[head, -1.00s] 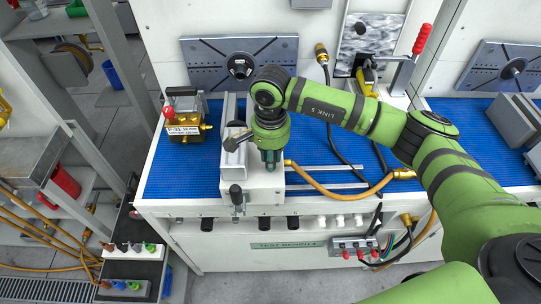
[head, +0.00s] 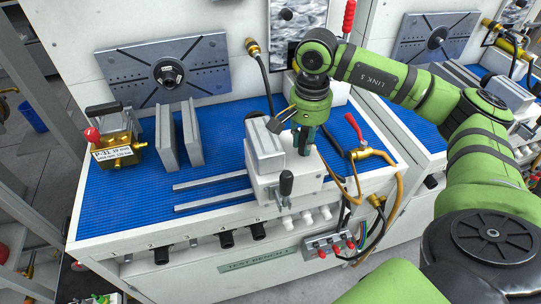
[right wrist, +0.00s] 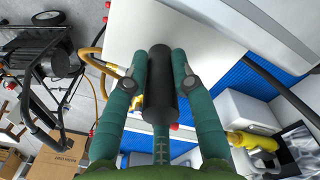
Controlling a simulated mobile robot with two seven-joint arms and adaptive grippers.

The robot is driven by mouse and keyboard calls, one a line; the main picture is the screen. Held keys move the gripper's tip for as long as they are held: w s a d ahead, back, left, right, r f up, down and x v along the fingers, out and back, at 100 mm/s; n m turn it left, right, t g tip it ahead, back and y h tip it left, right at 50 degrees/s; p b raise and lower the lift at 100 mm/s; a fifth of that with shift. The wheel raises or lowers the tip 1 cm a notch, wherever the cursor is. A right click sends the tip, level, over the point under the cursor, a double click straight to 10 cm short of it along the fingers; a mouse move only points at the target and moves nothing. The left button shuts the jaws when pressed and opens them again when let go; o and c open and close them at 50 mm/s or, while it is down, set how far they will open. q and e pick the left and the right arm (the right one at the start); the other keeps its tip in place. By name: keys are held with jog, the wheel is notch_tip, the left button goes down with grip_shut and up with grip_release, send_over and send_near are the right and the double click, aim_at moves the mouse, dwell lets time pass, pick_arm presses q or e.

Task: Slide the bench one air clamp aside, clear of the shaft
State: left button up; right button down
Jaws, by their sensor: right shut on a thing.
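The air clamp (head: 268,150), a pale grey and white block on bench one (head: 110,216), sits at the right end of two metal rails (head: 212,185). The shaft (head: 169,74) projects from the dark slotted plate on the back panel, well left of the clamp. My right gripper (head: 304,146) points down at the clamp's right side. In the right wrist view its green fingers (right wrist: 160,85) are closed on a black cylindrical handle (right wrist: 159,75). Another black-knobbed lever (head: 286,182) stands at the clamp's front. My left gripper is not in view.
Two upright grey plates (head: 192,133) stand behind the bare rails. A brass device (head: 116,140) with a red knob is at the left. A red-handled valve (head: 356,135) and yellow hose are close right of the clamp. Blue mat is free around the rails.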

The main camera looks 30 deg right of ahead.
jog(key=d, duration=0.1)
jog(key=s+d+b, duration=0.1)
jog(key=d, duration=0.2)
jog(key=shift+s+d, duration=0.25)
jog(key=shift+d, duration=0.1)
jog(key=c, duration=1)
grip_release()
jog(key=shift+s+d, duration=0.1)
jog(key=shift+d, duration=0.05)
notch_tip(320, 180, up, 12)
